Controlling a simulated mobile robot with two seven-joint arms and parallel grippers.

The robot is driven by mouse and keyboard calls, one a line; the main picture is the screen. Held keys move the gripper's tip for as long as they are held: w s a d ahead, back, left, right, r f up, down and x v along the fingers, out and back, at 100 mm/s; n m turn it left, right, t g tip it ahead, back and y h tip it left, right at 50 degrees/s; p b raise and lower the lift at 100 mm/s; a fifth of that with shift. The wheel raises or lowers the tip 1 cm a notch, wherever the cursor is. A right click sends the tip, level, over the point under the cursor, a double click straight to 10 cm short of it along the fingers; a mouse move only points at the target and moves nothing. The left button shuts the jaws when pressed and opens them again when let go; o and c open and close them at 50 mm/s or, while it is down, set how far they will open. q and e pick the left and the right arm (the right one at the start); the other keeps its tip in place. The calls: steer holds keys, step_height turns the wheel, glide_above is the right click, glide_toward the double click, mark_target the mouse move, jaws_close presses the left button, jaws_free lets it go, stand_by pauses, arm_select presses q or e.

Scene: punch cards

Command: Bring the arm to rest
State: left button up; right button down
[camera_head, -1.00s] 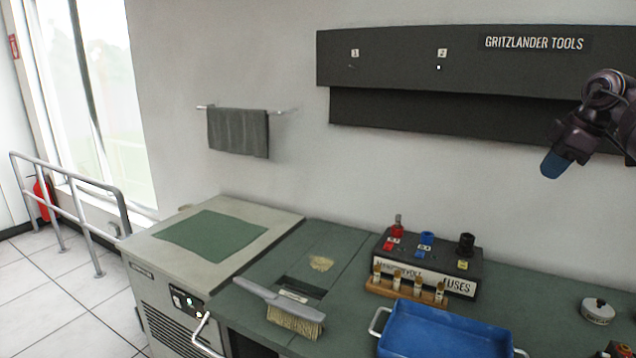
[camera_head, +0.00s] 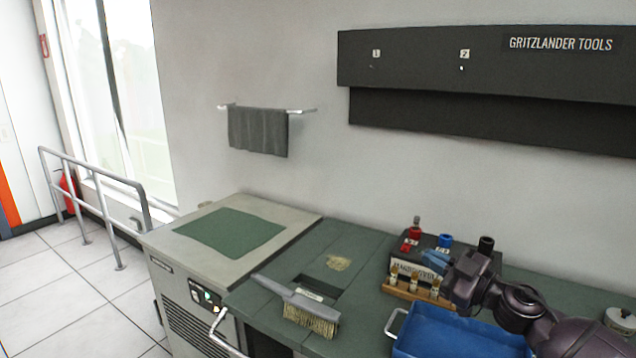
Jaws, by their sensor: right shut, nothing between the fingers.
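My right arm comes in from the lower right, over the blue tray. My right gripper (camera_head: 436,259) is shut and empty, with dark blue fingertips. It is in front of the black fuse box and hides part of its label. I cannot tell whether it touches the box. My left gripper is out of view.
A black fuse box (camera_head: 403,266) stands on the green bench, with a wooden fuse rack (camera_head: 398,290) before it. A blue tray (camera_head: 440,335) is in front. A brush (camera_head: 310,312) lies by a slot in the bench. A round tin (camera_head: 622,319) is at the right.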

steer(key=s+d+f+m+h, duration=0.3)
steer(key=s+f+m+h, duration=0.4)
steer(key=s+f+h, duration=0.15)
steer(key=s+d+f+m+h, duration=0.4)
steer(key=s+f+m+h, duration=0.3)
steer(key=s+m+h, duration=0.15)
steer(key=s+a+f+n+g+y, duration=0.1)
steer(key=s+f+g, duration=0.3)
steer(key=s, duration=0.7)
steer(key=s+a+f+g+y, duration=0.1)
steer(key=s+f+g+y, duration=0.15)
steer(key=s+g, duration=0.6)
arm_select(q)
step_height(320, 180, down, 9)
steer(key=b, duration=0.9)
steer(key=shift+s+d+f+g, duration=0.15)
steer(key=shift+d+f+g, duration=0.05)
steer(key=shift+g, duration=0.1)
arm_select(e)
steer(key=w+f+t, duration=0.2)
steer(key=f+t, duration=0.2)
steer(key=f, duration=0.6)
steer(key=w+f+n+t, duration=0.1)
steer(key=f+t, duration=0.4)
steer(key=f, duration=0.5)
steer(key=shift+w+a, duration=0.25)
steer(key=shift+w, duration=0.65)
steer(key=shift+t, duration=0.25)
